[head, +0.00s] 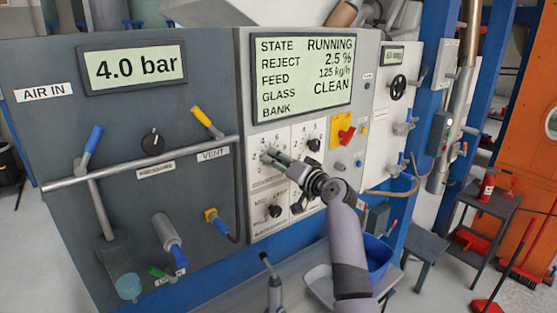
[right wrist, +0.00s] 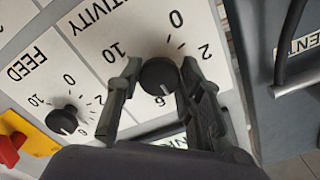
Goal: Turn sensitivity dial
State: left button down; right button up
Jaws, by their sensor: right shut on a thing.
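The sensitivity dial (right wrist: 158,76) is a round black knob on a white plate, with part of its lettering and a scale of numbers around it. Its white mark is on the side of the 6. My right gripper (right wrist: 160,80) has a finger on each side of the dial and is shut on it. In the head view my right gripper (head: 271,157) is at the upper left dial plate and covers most of the dial.
The feed dial (right wrist: 62,120) is beside it, near a red switch on yellow (head: 346,134). A display (head: 302,78) reads RUNNING. To the left, a horizontal pipe (head: 145,163) crosses the grey air panel. A blue bin (head: 378,258) is below right.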

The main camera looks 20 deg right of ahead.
jog(key=shift+m, duration=0.3)
jog(key=o, duration=1.2)
jog(key=shift+c, duration=0.2)
jog(key=shift+s, duration=0.1)
jog(key=v, duration=1.2)
